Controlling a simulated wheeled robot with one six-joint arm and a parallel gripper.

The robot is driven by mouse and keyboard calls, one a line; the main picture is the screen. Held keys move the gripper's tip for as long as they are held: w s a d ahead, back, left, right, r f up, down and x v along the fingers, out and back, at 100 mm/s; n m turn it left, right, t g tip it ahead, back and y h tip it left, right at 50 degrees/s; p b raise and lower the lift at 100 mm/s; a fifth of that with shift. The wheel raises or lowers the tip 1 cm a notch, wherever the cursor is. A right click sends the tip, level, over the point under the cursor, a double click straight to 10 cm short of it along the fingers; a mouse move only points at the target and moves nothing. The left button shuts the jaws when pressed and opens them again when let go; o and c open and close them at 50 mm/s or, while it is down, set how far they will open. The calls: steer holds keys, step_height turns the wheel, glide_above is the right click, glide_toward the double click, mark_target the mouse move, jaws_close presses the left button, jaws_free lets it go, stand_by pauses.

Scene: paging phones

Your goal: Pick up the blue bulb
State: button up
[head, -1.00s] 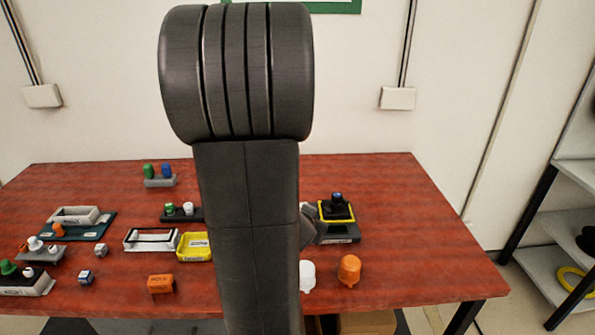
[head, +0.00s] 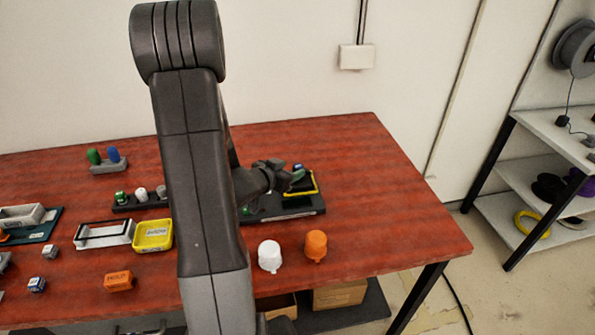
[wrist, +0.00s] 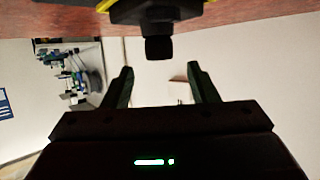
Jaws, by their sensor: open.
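A blue bulb (head: 113,155) stands upright beside a green one in a grey holder (head: 110,168) at the back left of the table. Another small blue-topped piece (head: 298,167) shows at a black and yellow-rimmed tray (head: 312,188), partly hidden by my gripper (head: 283,176). In the wrist view my gripper (wrist: 160,78) is open, with nothing between its two fingers. A dark knob-like piece (wrist: 158,47) hangs into view from a black, yellow-edged body, just beyond the fingertips and roughly centred. No blue shows on it in the wrist view.
A white bulb (head: 269,255) and an orange bulb (head: 316,245) stand near the front edge. A yellow tray (head: 153,247), a white frame (head: 104,246) and an orange block (head: 119,280) lie left of my arm. The table's right side is clear.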

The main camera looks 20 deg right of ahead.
mark_target(296, 168)
steer(key=shift+f+p+x, duration=0.15)
steer(key=shift+p+x, duration=0.1)
steer(key=shift+x, duration=1.2)
steer(key=shift+f+p+x, duration=0.2)
steer(key=shift+p+x, duration=0.05)
steer(key=shift+x, duration=1.25)
steer(key=shift+a, duration=0.15)
steer(key=c, duration=1)
